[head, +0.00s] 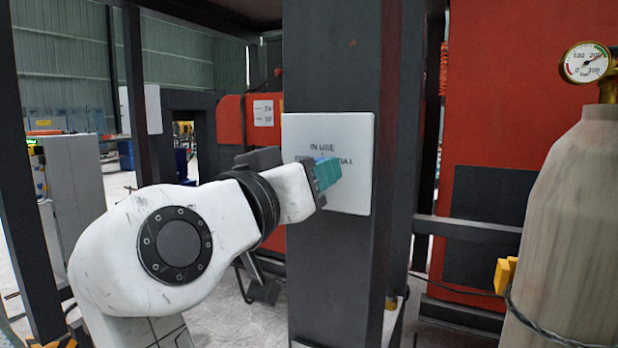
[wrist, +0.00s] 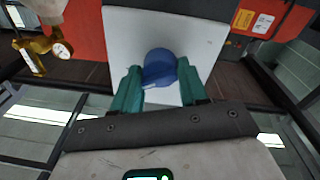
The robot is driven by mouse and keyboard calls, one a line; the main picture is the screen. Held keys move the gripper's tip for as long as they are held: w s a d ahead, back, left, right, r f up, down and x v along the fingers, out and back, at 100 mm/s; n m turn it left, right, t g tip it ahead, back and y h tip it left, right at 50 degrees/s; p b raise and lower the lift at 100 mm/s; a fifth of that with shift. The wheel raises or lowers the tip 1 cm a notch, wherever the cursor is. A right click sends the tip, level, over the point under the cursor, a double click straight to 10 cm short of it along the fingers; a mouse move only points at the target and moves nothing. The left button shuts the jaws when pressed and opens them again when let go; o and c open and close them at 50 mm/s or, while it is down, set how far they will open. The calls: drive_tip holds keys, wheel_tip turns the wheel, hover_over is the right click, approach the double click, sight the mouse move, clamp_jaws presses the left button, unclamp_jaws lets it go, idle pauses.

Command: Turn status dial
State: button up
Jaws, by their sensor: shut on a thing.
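The status dial (wrist: 160,64) is a blue round knob on a white plate (head: 350,135). The plate is fixed to a dark grey column and bears "IN USE" and a partly covered "FULL" label. My gripper (head: 327,172) reaches the plate from the left in the head view, and its teal fingers hide the dial there. In the wrist view, my gripper (wrist: 158,72) has one teal finger on each side of the dial and is shut on it. The plate (wrist: 118,28) fills the space behind the dial. The dial's pointer cannot be made out.
A tall beige gas cylinder (head: 572,220) with a pressure gauge (head: 586,63) stands at the right. The dark column (head: 340,280) carries the plate. Red cabinets (head: 500,110) stand behind. Dark posts and a crossbar frame the area.

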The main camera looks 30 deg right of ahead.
drive_tip(key=shift+w+f, duration=0.1)
drive_tip(key=o, duration=1)
drive_tip(key=shift+a, duration=0.1)
drive_tip(key=v, duration=1)
drive_tip(key=shift+s+a+b, duration=0.25)
drive_tip(key=shift+a+b, duration=0.05)
drive_tip(key=shift+a, duration=0.05)
